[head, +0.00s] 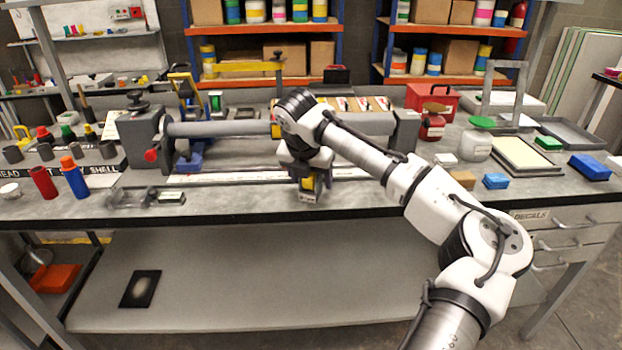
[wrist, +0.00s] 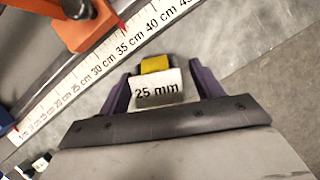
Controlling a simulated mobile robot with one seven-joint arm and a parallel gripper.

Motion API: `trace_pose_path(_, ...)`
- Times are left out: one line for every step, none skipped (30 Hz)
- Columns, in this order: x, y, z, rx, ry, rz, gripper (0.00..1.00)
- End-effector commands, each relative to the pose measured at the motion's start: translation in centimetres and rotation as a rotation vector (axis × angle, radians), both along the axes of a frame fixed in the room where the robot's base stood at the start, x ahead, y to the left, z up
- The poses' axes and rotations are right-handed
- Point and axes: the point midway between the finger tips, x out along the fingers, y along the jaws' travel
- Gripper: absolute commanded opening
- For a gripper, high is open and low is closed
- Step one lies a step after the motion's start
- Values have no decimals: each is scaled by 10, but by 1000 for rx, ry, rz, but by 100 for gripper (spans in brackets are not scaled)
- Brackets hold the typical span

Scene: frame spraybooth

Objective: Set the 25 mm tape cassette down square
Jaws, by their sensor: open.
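The 25 mm tape cassette (wrist: 157,92) is a pale block with a yellow top part and a "25 mm" label. In the wrist view it sits between the two purple fingers of my gripper (wrist: 160,88), which are open, with the cassette close to both. In the head view my gripper (head: 307,183) is low at the front of the bench, with the cassette (head: 309,197) under it near the front edge. In the wrist view the cassette lies at an angle to the ruler strip (wrist: 100,65). Its underside is hidden, so I cannot tell for sure that it touches the bench.
The grey bench (head: 245,203) is clear on both sides of my gripper. A long grey tube (head: 220,128) in a fixture runs behind it. An orange part (wrist: 88,25) stands by the ruler. A small clear dispenser (head: 148,196) lies to the left, a blue block (head: 495,181) to the right.

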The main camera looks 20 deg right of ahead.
Motion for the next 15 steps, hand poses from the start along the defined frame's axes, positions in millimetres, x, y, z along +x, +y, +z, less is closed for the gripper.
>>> trace_pose_path(1, -1, -3, 0, 0, 0, 65)
trace_pose_path(1, -1, -4, 0, 0, 0, 65)
trace_pose_path(2, -1, -5, 0, -1, 0, 65)
trace_pose_path(2, -1, -5, 0, -1, 0, 65)
trace_pose_path(2, -1, -5, 0, -1, 0, 65)
trace_pose_path(2, -1, -5, 0, -1, 0, 65)
trace_pose_path(2, -1, -5, 0, -1, 0, 65)
trace_pose_path(2, -1, -5, 0, -1, 0, 65)
trace_pose_path(2, -1, -5, 0, -1, 0, 63)
trace_pose_path(1, -1, -5, 0, -1, 0, 59)
trace_pose_path(1, -1, -5, 0, -1, 0, 55)
trace_pose_path(2, -1, -5, 0, -1, 0, 50)
trace_pose_path(2, -1, -5, 0, -1, 0, 46)
trace_pose_path(2, -1, -5, 0, -1, 0, 42)
trace_pose_path(1, -1, -4, 0, -1, 0, 37)
